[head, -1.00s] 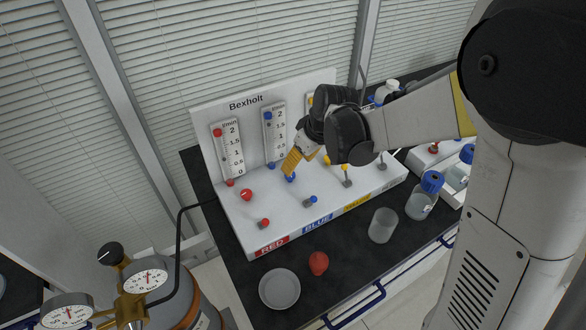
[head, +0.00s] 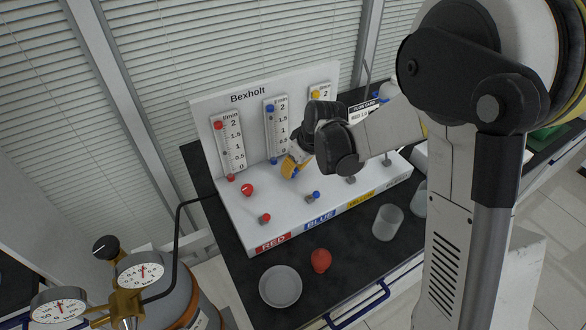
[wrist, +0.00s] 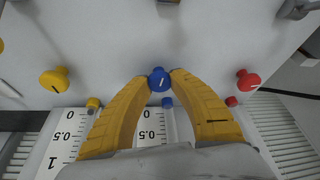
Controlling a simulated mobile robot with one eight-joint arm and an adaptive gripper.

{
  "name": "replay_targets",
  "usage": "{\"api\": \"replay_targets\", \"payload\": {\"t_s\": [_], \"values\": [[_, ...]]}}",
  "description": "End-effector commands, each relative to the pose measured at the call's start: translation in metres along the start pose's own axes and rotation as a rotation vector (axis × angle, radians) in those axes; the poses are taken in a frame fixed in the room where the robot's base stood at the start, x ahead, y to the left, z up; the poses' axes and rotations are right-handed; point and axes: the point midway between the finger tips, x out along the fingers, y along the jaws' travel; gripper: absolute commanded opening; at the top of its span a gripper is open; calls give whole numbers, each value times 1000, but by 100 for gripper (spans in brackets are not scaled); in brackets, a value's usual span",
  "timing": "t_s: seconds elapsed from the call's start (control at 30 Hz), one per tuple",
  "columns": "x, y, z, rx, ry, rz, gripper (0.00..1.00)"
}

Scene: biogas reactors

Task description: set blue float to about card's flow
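The Bexholt panel (head: 204,132) has upright flow tubes with scales from 0 to 2 l/min. The blue tube (head: 277,128) is the middle one, with blue end fittings; its float is too small to make out. My gripper (head: 291,170), with yellow fingers, is at the blue knob (wrist: 160,80) below that tube.
A red knob (head: 248,190) and a yellow knob (wrist: 54,79) flank the blue one. Small toggle valves, including a blue one (head: 313,196), stand nearer the front. A dish (head: 281,287), a red object (head: 321,260) and a beaker (head: 387,222) stand on the dark bench.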

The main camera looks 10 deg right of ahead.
Motion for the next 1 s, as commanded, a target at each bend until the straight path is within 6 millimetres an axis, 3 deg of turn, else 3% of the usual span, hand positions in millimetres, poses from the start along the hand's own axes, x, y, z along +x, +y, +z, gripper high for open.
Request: {"api": "replay_targets", "payload": {"t_s": [0.27, 0.6, 0.87, 0.9, 0.97, 1.0], "values": [[0, -1, 0, 14, 0, 6, 0], [1, -2, 0, 214, 1, 88, 0], [0, -1, 0, 219, 1, 90, 0], [0, -1, 0, 219, 0, 90, 34], [0, -1, 0, 219, 0, 90, 52], [0, -1, 0, 219, 0, 90, 52]]}}
